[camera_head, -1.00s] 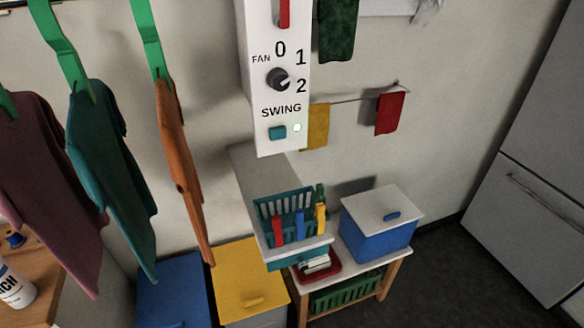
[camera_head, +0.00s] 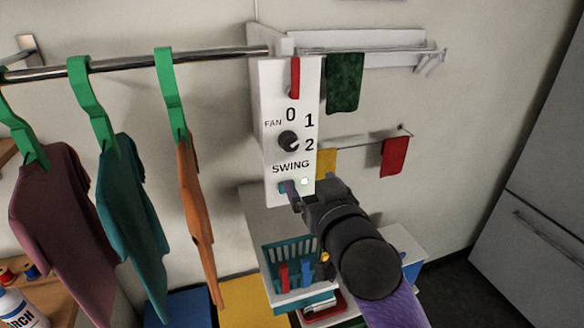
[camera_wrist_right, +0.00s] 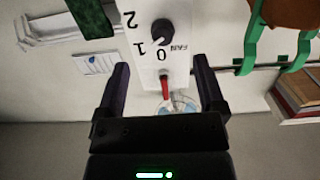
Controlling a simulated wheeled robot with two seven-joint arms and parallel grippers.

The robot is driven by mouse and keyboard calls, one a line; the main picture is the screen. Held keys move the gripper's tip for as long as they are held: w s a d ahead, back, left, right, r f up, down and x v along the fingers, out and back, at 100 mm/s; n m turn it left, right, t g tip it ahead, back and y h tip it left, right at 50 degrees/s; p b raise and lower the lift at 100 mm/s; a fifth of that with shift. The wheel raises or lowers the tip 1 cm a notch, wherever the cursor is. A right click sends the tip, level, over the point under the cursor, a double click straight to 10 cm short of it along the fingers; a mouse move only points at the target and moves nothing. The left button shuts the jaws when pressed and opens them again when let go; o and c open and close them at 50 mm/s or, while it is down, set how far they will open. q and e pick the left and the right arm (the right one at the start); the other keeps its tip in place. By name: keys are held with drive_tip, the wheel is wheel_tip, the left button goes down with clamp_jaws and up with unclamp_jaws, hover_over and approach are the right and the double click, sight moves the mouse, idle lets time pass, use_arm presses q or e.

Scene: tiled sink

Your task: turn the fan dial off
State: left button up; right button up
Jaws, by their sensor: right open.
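The fan dial (camera_head: 288,141) is a dark round knob on a white panel (camera_head: 308,80), with 0, 1 and 2 printed around it. Its pale mark points to the right, near the 2. In the right wrist view the dial (camera_wrist_right: 163,32) appears upside down, beyond the fingertips. My right gripper (camera_head: 314,187) is in front of the panel's lower part, below the dial. Its two fingers are apart and empty, and the dial is not between them. It covers part of the teal swing button (camera_head: 284,187). My left gripper is out of view.
A red lever (camera_head: 295,77) is above the dial. A metal rail (camera_head: 130,65) with shirts on green hangers runs left of the panel. A green cloth (camera_head: 344,84) hangs to its right. A teal basket (camera_head: 275,253) stands below.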

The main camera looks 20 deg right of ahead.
sight(291, 147)
drive_tip(key=shift+t, duration=0.3)
drive_tip(key=w, duration=0.3)
drive_tip(key=w+r, duration=0.1)
drive_tip(key=w, duration=0.6)
drive_tip(key=shift+w+a+r+p, duration=0.2)
drive_tip(key=shift+r+p, duration=0.1)
drive_tip(key=shift+p, duration=0.05)
clamp_jaws()
